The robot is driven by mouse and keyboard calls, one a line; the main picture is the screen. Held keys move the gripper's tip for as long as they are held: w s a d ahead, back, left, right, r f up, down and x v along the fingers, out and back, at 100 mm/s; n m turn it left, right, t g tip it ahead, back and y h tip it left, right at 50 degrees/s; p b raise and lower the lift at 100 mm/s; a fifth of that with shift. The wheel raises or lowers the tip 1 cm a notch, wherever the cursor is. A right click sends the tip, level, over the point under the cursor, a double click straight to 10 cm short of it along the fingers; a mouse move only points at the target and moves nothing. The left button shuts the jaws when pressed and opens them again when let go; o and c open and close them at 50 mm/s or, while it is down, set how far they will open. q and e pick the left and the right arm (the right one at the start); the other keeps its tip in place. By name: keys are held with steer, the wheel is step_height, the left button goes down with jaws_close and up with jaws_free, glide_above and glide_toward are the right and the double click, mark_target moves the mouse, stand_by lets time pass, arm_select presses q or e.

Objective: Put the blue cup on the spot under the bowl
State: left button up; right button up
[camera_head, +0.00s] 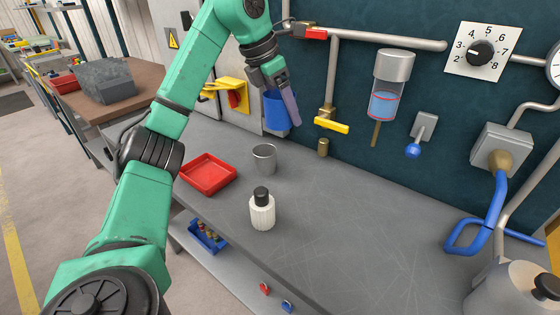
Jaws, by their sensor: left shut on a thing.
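My left gripper (286,100) is shut on the blue cup (275,113) and holds it up near the wall, above the back of the grey counter (330,215). The cup looks roughly upright, and a finger covers part of its right side. A clear bowl (384,106) with blue liquid and red lines hangs under a metal cap on the wall, to the right of the cup. A thin brass tube points down below the bowl. No marked spot shows clearly on the counter under it. My right gripper is not in view.
A grey metal cup (264,159), a white bottle with a black cap (262,212) and a red tray (208,174) stand on the counter's left. A yellow-handled valve (331,125) sits between cup and bowl. A blue handle (476,232) juts out at right. The counter's middle is clear.

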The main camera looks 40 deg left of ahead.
arm_select(q)
step_height(320, 180, down, 2)
steer(key=shift+s+f+b, duration=0.1)
steer(key=shift+b, duration=0.3)
steer(key=b, duration=0.3)
glide_above(285, 187)
steer(key=s, duration=0.2)
step_height(285, 187, down, 7)
steer(key=f, duration=0.3)
steer(key=f+b, duration=0.1)
steer(key=f, duration=0.5)
steer(key=shift+w+a+f, duration=0.3)
steer(key=shift+f, duration=0.1)
steer(key=shift+w, duration=0.1)
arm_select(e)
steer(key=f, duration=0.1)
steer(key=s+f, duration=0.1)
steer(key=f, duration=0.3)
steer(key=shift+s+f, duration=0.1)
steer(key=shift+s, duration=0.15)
arm_select(q)
steer(key=shift+f, duration=0.1)
steer(key=shift+f+b, duration=0.1)
steer(key=shift+b, duration=0.2)
steer(key=o, duration=1.2)
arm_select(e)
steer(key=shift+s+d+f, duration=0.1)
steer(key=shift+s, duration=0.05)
